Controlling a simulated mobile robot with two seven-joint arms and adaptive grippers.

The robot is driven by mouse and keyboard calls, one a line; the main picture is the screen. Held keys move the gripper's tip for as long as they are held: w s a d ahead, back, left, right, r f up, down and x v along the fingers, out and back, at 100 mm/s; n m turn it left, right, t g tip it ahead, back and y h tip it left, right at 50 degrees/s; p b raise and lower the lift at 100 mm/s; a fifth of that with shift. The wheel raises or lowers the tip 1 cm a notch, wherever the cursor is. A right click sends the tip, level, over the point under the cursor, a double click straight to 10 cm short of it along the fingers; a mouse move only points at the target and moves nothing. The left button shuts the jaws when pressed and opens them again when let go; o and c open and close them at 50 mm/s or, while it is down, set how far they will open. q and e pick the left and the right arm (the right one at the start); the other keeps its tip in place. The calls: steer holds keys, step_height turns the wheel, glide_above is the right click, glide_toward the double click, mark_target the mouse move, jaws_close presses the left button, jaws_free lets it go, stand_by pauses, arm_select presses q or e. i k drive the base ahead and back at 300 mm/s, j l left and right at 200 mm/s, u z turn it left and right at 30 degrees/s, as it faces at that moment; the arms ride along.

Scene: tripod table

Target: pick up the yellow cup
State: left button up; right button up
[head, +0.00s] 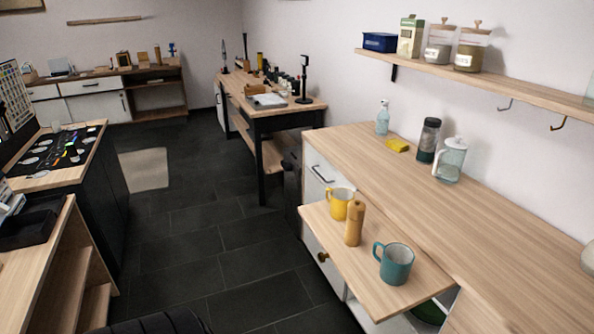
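The yellow cup (338,208) stands upright on a lower wooden board (345,262) that juts out from the front of the right-hand counter. A tan wooden pepper-mill-shaped object (354,224) stands just in front of the cup and to its right, and hides part of its right side. The cup's opening faces up. Neither of my grippers is in the head view.
A teal mug (396,265) stands on the same board, nearer me. The counter (465,225) behind holds a spray bottle (382,118), yellow sponge (397,146), dark shaker (428,140) and glass press (450,160). The dark tiled floor (220,225) left of the board is clear.

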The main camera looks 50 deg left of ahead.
mark_target(340, 198)
steer(key=u, duration=1.4)
